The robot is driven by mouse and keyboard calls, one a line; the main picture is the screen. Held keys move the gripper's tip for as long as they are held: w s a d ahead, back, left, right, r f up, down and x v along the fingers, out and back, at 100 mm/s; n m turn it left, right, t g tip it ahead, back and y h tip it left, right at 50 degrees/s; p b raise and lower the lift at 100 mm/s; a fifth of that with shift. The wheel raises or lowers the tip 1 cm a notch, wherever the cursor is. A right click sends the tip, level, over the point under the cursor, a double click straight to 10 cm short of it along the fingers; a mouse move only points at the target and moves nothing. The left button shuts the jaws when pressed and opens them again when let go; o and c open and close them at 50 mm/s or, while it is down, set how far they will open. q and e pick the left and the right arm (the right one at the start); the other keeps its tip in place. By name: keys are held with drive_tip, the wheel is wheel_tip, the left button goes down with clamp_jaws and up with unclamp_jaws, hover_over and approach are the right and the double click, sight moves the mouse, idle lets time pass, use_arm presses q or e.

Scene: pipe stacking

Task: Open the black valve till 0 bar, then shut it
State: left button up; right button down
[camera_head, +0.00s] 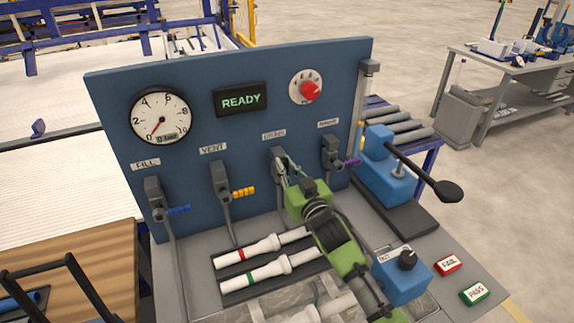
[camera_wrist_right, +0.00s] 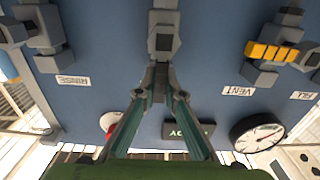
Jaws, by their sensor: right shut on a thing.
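My right gripper (camera_head: 283,168) reaches up to the blue panel and is shut on the black valve's handle. In the right wrist view my fingertips (camera_wrist_right: 161,98) close around the dark handle below the grey valve body (camera_wrist_right: 164,35); the fingers hide most of it. The valve body also shows in the head view (camera_head: 278,156). The round pressure gauge (camera_head: 160,116) has its red needle toward the lower left, near 0; its small digital readout is too small to read surely. My left gripper is not in view.
The display (camera_head: 240,99) reads READY. Beside my gripper are valves with blue (camera_head: 178,210), yellow (camera_head: 243,193) and purple (camera_head: 352,162) handles. White pipes (camera_head: 262,246) lie below my arm. A blue press with a black lever (camera_head: 420,175) stands at right, FAIL and PASS buttons in front.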

idle(0.4)
drive_tip(key=c, duration=2.1)
unclamp_jaws()
drive_tip(key=shift+s, duration=0.1)
drive_tip(key=v, duration=1.2)
drive_tip(key=shift+f, duration=0.15)
